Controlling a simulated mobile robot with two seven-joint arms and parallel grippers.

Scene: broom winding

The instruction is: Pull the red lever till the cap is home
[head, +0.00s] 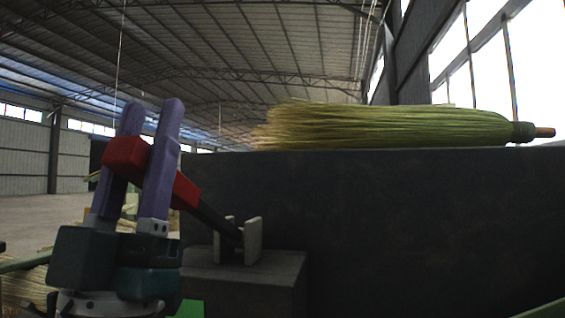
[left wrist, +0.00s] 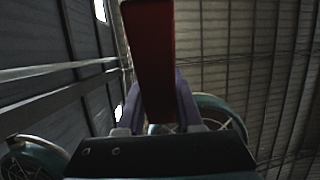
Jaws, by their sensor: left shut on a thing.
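The red lever (head: 186,190) slants up to the left from a grey pivot bracket (head: 252,240) on a dark block. Its red end lies between the two purple fingers of my left gripper (head: 150,150), which is shut on it. In the left wrist view the red lever (left wrist: 150,60) runs from the top edge down between the fingers of my left gripper (left wrist: 152,100). The lever's lower part is a dark bar reaching into the bracket. I cannot make out the cap in either view. My right gripper is not in view.
A large dark block (head: 420,215) fills the right side behind the bracket. A broom head of green and straw bristles (head: 390,127) lies on top of it, its handle end pointing right. Straw bundles (head: 25,290) lie at the lower left. Open hall floor shows at the far left.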

